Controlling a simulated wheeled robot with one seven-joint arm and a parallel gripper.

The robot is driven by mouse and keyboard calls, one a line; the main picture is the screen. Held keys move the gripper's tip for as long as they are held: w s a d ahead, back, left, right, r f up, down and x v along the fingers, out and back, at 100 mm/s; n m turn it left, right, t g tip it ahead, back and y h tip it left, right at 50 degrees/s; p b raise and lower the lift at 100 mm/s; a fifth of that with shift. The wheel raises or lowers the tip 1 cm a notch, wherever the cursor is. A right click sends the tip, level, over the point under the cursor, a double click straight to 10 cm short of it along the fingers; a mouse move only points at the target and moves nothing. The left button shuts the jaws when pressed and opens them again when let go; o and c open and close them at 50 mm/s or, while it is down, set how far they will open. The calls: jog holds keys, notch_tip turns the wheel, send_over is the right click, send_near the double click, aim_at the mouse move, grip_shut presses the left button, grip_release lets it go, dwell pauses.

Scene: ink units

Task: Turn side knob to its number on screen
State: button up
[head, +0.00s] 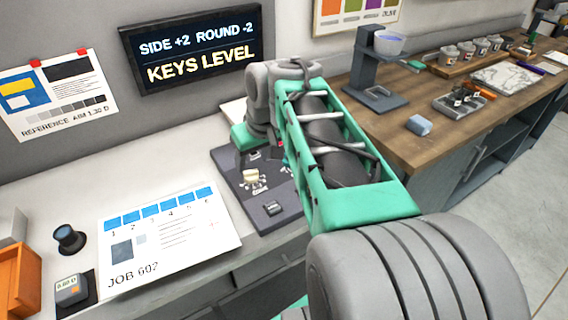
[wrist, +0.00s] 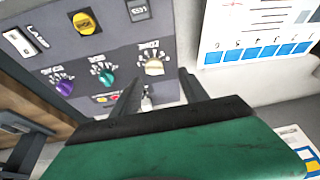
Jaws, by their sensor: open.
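The screen (head: 196,50) on the wall reads "SIDE +2 ROUND -2" above "KEYS LEVEL". The dark control panel (head: 233,176) lies on the pale counter, partly hidden by my arm. In the wrist view the panel carries a purple knob (wrist: 64,87), a green knob (wrist: 106,77) and a cream knob (wrist: 154,67) in a row, plus a yellow round knob (wrist: 86,22). Their labels are too blurred to read. My gripper (wrist: 158,76) is open, its fingers on either side of the cream knob's near side. Contact cannot be told.
A job sheet (head: 168,238) lies left of the panel. A dark round knob-like piece (head: 70,238), a small meter (head: 72,290) and an orange box (head: 18,280) stand at far left. The wooden bench (head: 420,150) at right holds a stand and several cups.

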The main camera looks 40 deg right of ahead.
jog(key=w+d+f+b, duration=0.2)
jog(key=d+b, duration=0.1)
jog(key=d, duration=1.1)
jog(key=shift+m, duration=0.3)
jog(key=x, duration=0.7)
jog(key=shift+a+f, duration=0.15)
jog(key=shift+s, duration=0.1)
jog(key=shift+h, duration=0.3)
grip_shut()
